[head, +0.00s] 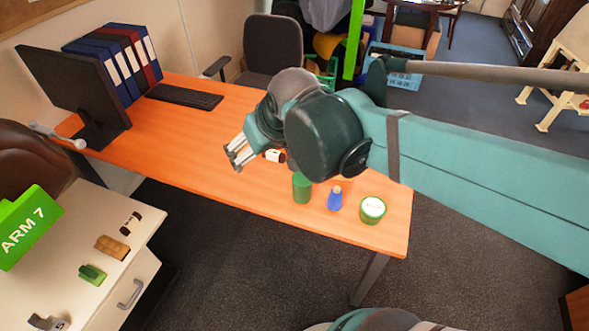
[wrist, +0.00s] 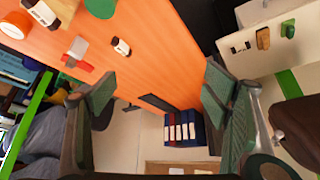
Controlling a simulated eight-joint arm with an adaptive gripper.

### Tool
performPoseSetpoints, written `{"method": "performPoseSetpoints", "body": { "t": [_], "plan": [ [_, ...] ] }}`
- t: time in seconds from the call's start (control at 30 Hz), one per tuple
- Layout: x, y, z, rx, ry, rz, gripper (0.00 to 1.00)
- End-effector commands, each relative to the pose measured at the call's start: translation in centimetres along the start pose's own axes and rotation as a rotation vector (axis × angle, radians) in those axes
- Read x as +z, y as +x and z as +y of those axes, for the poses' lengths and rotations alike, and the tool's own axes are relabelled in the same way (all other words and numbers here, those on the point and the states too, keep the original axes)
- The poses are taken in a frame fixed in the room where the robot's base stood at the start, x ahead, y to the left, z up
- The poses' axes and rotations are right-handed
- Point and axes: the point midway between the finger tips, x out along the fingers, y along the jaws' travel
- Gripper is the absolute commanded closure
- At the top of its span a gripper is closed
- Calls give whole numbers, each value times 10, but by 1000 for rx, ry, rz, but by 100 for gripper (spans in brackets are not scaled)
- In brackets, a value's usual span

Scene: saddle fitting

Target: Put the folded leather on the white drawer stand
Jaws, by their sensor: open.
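The white drawer stand (head: 70,295) is at the lower left in the head view; its top also shows at the upper right in the wrist view (wrist: 288,58). A brown ridged piece (head: 112,248) lies on it and also shows in the wrist view (wrist: 262,38); I cannot tell for sure whether it is the folded leather. No other piece is clearly folded leather. My gripper (head: 236,157) is open above the orange desk (head: 200,185), away from the stand. In the wrist view its spread fingers (wrist: 155,92) have nothing between them. My arm hides part of the desk.
A green block (head: 93,274) and a small dark roll (head: 131,222) share the stand top. A green cylinder (head: 301,188), blue bottle (head: 335,199) and green tin (head: 372,209) stand on the desk. A monitor (head: 75,88) and binders (head: 117,60) are at its far left.

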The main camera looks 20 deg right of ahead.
Motion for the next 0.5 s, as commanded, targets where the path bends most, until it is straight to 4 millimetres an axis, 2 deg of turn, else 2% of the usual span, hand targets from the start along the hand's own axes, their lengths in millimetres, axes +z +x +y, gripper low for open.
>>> {"method": "performPoseSetpoints", "body": {
  "t": [0.2,0.5],
  "plan": [
    [35,-19,19,28,46,15,25],
    [76,-35,37,60,97,34,25]
  ]
}}
